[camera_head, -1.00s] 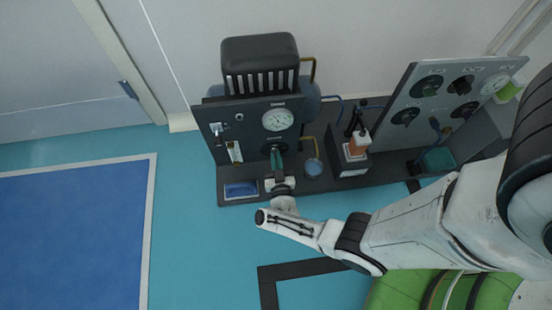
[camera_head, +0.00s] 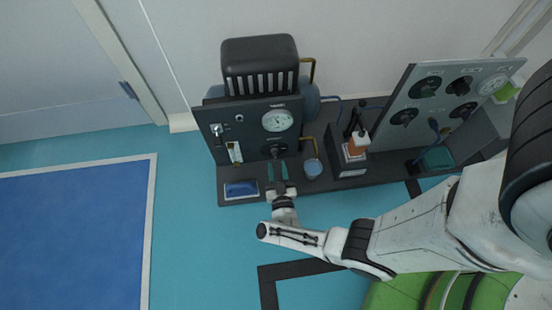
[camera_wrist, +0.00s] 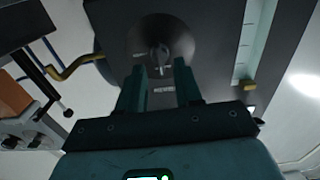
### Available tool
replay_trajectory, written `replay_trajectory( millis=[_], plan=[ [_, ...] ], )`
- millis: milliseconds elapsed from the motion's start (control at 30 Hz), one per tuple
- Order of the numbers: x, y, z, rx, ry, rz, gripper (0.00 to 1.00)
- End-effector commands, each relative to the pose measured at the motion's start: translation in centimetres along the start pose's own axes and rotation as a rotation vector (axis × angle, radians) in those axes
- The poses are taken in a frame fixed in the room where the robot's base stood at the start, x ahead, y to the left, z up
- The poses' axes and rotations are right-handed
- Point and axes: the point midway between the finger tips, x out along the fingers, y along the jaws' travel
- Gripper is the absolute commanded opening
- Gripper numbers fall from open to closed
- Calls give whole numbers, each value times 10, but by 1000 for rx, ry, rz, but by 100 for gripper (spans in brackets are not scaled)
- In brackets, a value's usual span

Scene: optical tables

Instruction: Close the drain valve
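A round dark valve knob (camera_head: 277,150) sits low on the dark front panel, below the white gauge (camera_head: 278,120); I take it to be the drain valve. In the wrist view the knob (camera_wrist: 160,45) shows a dark disc with a small raised lever, roughly vertical in the picture. My gripper (camera_head: 278,169) is in front of the knob. Its two green fingers also show in the wrist view (camera_wrist: 160,75), apart with nothing between them. The fingertips appear short of the knob, not gripping it. The small label below the knob is too blurred to read.
Open floor lies in front.

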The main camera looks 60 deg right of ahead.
Motion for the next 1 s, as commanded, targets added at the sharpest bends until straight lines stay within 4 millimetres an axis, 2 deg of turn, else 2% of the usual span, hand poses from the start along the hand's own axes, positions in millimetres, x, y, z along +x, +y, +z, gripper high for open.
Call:
replay_trajectory(
  millis=[33,200,400,1000],
  plan=[
    [-11,0,-2,-2,-1,-5,34],
    [-42,0,0,-1,-1,-4,34],
    [-62,0,0,1,0,0,34],
    [-66,0,0,0,0,1,34]
  ],
)
